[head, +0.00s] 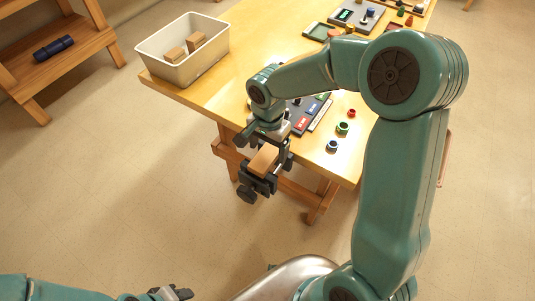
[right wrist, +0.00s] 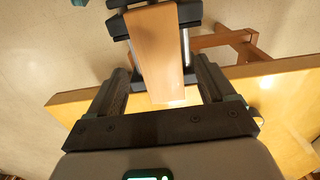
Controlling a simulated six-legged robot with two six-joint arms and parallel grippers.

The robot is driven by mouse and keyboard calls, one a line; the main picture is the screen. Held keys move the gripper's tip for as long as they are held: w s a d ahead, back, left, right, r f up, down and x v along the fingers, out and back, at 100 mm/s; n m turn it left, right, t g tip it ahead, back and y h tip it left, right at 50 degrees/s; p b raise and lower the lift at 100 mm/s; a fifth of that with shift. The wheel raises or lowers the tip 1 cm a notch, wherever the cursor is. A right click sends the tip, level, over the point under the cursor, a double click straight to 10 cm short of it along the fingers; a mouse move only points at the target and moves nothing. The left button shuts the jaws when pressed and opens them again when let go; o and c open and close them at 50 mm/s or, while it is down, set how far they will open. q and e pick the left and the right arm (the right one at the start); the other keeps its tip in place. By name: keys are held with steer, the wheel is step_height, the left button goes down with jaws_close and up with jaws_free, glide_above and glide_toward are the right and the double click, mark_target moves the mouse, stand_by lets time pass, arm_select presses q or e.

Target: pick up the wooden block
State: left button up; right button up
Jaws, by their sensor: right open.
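A wooden block (head: 263,160) sits in a dark vise (head: 258,185) at the table's front edge. In the right wrist view the block (right wrist: 155,50) lies lengthwise between the vise's dark jaws, with metal rods beside it. My right gripper (head: 264,143) is over the block's far part. In the right wrist view my right gripper (right wrist: 160,78) is open, one finger on each side of the block's near end, with gaps between. My left gripper (head: 172,293) is at the bottom edge, away from the table; its jaw state is unclear.
A white bin (head: 153,66) with two wooden blocks (head: 186,47) stands at the table's left corner. Small coloured rings (head: 342,128) and a dark tray (head: 320,105) lie near the arm. A wooden shelf (head: 80,55) with a dark blue roll stands at left.

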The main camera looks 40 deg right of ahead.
steer(key=shift+w+f, duration=0.1)
steer(key=shift+f, duration=0.85)
steer(key=c, duration=1.1)
steer(key=shift+r, duration=0.1)
steer(key=shift+c, duration=0.2)
